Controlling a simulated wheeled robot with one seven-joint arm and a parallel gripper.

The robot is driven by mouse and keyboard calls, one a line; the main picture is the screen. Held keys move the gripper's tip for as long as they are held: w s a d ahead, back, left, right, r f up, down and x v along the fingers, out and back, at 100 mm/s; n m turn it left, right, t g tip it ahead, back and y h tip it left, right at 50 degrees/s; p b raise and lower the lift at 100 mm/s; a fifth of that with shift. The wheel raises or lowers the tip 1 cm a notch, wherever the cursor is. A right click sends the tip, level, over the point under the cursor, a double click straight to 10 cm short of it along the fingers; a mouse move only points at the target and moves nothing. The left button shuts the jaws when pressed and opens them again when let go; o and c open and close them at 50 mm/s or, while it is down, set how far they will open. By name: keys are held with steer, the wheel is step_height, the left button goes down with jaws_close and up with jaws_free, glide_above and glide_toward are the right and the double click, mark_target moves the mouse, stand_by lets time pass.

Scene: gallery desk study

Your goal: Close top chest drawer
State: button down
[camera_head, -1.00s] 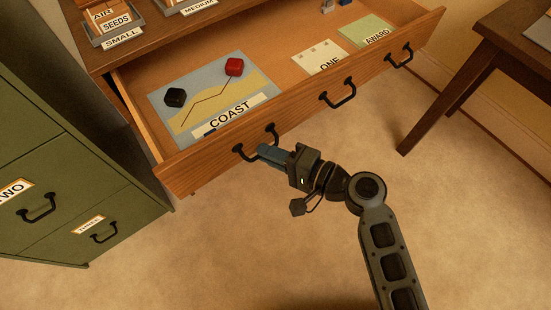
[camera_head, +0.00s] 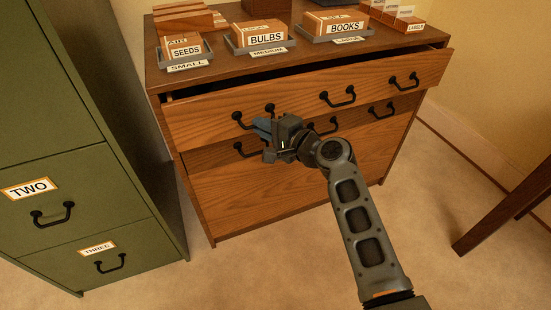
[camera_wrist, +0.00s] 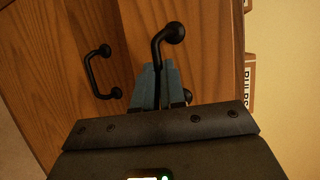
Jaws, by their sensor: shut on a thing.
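The wooden chest (camera_head: 255,200) stands ahead in the head view. Its top drawer (camera_head: 300,97) is out by a small amount, with a narrow dark gap under the chest top. The drawer front has three black handles; the left handle (camera_head: 240,118) is at my gripper (camera_head: 262,127). My gripper is shut on this left handle, which also shows between the blue fingers in the wrist view (camera_wrist: 170,36). The drawer's contents are hidden. A lower drawer with black handles, one of them clear in the wrist view (camera_wrist: 92,75), is closed below.
Trays labelled SMALL (camera_head: 187,58), MEDIUM (camera_head: 260,45) and LARGE (camera_head: 338,33) stand on the chest top with card boxes. A green cabinet (camera_head: 85,150) stands close on the left. A dark table leg (camera_head: 500,222) is at right. Carpet (camera_head: 270,275) in front is clear.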

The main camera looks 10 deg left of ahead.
steer(key=w+a+b, duration=0.1)
steer(key=w, duration=0.1)
steer(key=w+a+b, duration=0.1)
steer(key=w, duration=0.1)
steer(key=shift+a+f+b, duration=0.1)
steer(key=shift+a+b, duration=0.2)
steer(key=shift+w, duration=0.1)
steer(key=shift+a, duration=0.1)
steer(key=c, duration=1.2)
jaws_free()
steer(key=p, duration=0.2)
glide_toward(256, 115)
steer(key=shift+x, duration=1.1)
